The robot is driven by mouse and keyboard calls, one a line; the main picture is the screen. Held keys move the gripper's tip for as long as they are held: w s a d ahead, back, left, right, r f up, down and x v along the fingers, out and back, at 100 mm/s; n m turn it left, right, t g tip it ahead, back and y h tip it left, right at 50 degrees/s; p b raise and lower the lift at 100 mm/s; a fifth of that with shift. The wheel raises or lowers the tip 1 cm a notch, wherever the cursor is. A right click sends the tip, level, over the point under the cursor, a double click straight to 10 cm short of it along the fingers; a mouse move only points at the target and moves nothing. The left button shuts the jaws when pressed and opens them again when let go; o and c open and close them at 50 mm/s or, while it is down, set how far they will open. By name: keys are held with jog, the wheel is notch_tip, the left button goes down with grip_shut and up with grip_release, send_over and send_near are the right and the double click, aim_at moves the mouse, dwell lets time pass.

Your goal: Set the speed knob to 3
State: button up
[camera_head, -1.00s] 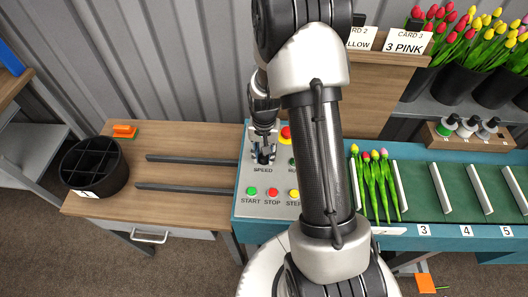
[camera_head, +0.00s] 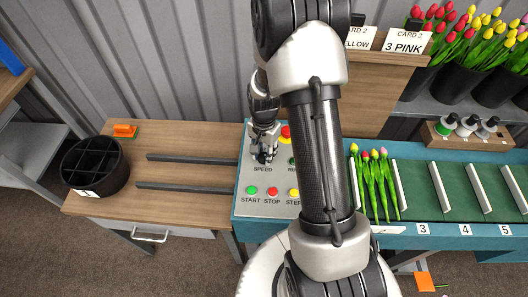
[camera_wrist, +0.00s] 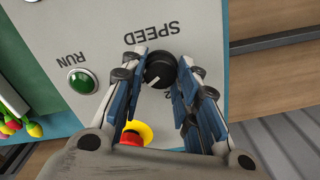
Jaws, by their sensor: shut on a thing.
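The speed knob (camera_wrist: 160,71) is a black round dial with a white pointer line on the grey control panel (camera_head: 283,209). In the wrist view it sits under the upside-down word SPEED, between the fingertips of my gripper (camera_wrist: 160,73). My gripper is shut on the knob, with one blue-padded finger on each side. One scale digit, which looks like a 2, shows beside the knob; the other digits are hidden by the fingers. In the head view my gripper (camera_head: 264,154) covers the knob, just above the SPEED label.
A red emergency button (camera_wrist: 130,138) with a yellow collar and a green RUN button (camera_wrist: 83,81) sit close to my fingers. START (camera_head: 251,190), STOP (camera_head: 273,191) and STEP (camera_head: 294,192) buttons line the panel's front. Tulips (camera_head: 374,182) lie on the green belt at right.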

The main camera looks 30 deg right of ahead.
jog(key=o, duration=1.1)
jog(key=shift+c, duration=0.2)
jog(key=shift+r, duration=0.15)
notch_tip(320, 180, up, 12)
notch_tip(320, 180, up, 6)
jog(key=n, duration=0.2)
send_over(264, 155)
jog(key=s+a, duration=0.2)
jog(key=a, duration=0.1)
jog(key=s+a+r+n+t, duration=0.2)
jog(key=s+a+r+n, duration=0.3)
jog(key=r, duration=0.3)
jog(key=s+a+r+n+t, duration=0.1)
jog(key=s+a+r+n, duration=0.1)
jog(key=s, duration=0.4)
jog(key=s+a+r+n+t, duration=0.1)
jog(key=s+a+n, duration=0.1)
jog(key=s, duration=0.4)
jog(key=shift+s+a+r+n+t, duration=0.3)
jog(key=shift+s+r+n, duration=0.1)
jog(key=shift+n, duration=0.2)
